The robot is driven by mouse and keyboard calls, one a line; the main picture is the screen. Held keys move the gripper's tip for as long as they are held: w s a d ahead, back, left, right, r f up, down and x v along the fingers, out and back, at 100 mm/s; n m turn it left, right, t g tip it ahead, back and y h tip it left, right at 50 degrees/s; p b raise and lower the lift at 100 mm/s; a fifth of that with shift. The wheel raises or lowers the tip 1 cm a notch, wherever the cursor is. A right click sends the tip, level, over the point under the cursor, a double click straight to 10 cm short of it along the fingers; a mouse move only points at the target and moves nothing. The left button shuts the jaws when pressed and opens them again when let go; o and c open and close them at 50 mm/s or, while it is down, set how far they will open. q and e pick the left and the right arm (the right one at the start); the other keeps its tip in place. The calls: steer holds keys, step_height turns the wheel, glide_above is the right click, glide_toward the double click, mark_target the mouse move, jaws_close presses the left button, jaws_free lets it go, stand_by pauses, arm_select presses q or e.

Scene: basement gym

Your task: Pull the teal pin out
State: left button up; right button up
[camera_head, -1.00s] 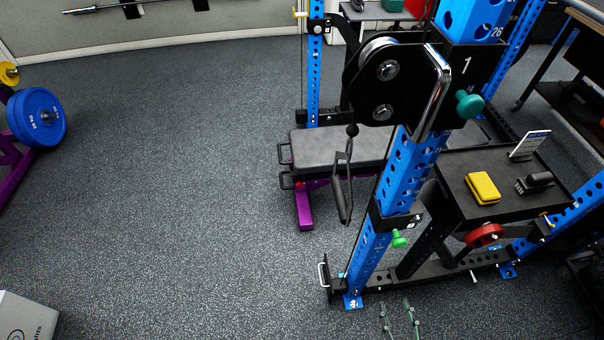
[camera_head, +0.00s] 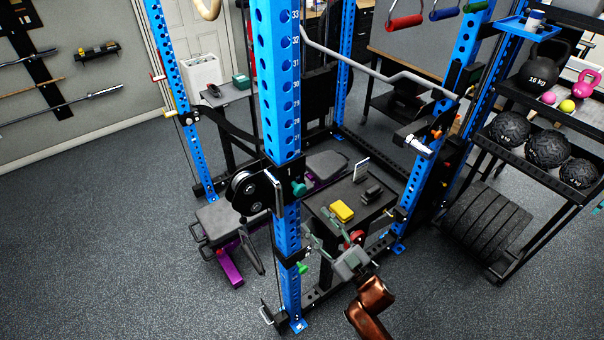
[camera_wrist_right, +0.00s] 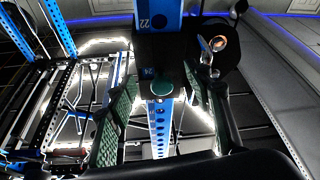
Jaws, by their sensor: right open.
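The teal pin (camera_head: 298,188) has a round knob and sits in the black pulley carriage (camera_head: 270,190) on the blue rack upright. In the right wrist view the teal pin (camera_wrist_right: 161,88) faces me, centred between the two fingers but farther off. My right gripper (camera_head: 320,226) is open and empty, in front of the upright and below the pin in the picture. Its green-padded fingers also show in the right wrist view (camera_wrist_right: 160,80), spread to left and right with no contact visible. How deep the pin sits is hidden. My left gripper is not in view.
A brighter green knob (camera_head: 302,267) sits lower on the same upright. A black table (camera_head: 320,200) beside it holds a yellow block (camera_head: 342,211). A padded bench (camera_head: 222,219) is at left. A ball shelf (camera_head: 540,170) stands at right. Floor at left is clear.

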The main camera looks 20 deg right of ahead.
steer(key=p, duration=0.2)
glide_toward(302, 193)
steer(key=w+a, duration=0.1)
steer(key=w, duration=0.2)
steer(key=shift+y, duration=0.3)
steer(key=x, duration=0.2)
steer(key=p+x, duration=0.1)
steer(key=x, duration=0.5)
steer(key=shift+s+r+p, duration=0.2)
steer(key=shift+r+p, duration=0.15)
steer(key=shift+p, duration=0.05)
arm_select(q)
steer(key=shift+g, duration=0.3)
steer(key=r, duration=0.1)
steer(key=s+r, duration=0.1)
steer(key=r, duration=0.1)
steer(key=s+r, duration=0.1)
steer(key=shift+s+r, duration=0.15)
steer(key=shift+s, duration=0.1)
arm_select(e)
steer(key=shift+c, duration=0.7)
jaws_close()
